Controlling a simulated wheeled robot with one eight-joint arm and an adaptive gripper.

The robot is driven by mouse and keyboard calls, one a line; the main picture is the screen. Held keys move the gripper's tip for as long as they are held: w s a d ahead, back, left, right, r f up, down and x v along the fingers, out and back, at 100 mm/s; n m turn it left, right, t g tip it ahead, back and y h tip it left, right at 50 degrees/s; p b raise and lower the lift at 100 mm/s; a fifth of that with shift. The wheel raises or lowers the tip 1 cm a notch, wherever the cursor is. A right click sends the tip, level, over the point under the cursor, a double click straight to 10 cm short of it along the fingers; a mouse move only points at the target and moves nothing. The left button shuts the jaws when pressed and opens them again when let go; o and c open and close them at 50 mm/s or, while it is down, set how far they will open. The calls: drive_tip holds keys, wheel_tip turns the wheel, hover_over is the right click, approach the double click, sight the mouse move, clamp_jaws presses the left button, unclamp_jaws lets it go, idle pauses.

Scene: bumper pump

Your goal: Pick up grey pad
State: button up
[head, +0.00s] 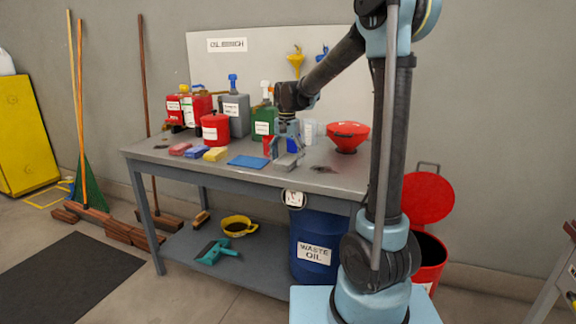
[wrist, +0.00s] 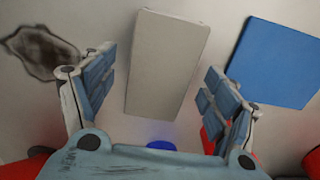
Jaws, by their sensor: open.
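The grey pad (wrist: 167,62) is a light grey rectangular block on the table top. In the wrist view it lies ahead of and partly between my open fingers, with clear gaps on both sides. In the head view the grey pad (head: 288,162) shows at the table's front part, just under my gripper (head: 287,150), which partly hides it. My gripper (wrist: 160,72) is open, points down and holds nothing. How high its fingertips are above the table is hard to tell.
A flat blue pad (head: 249,161) lies beside the grey pad; a dark stain (head: 324,169) is on its other side. Bottles and cans (head: 237,112) stand behind, and a red funnel (head: 347,136) stands right of my gripper.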

sight(287, 159)
drive_tip(key=shift+f, duration=0.15)
drive_tip(key=c, duration=1)
drive_tip(key=shift+o, duration=0.2)
wheel_tip(287, 159, up, 10)
drive_tip(key=shift+c, duration=0.4)
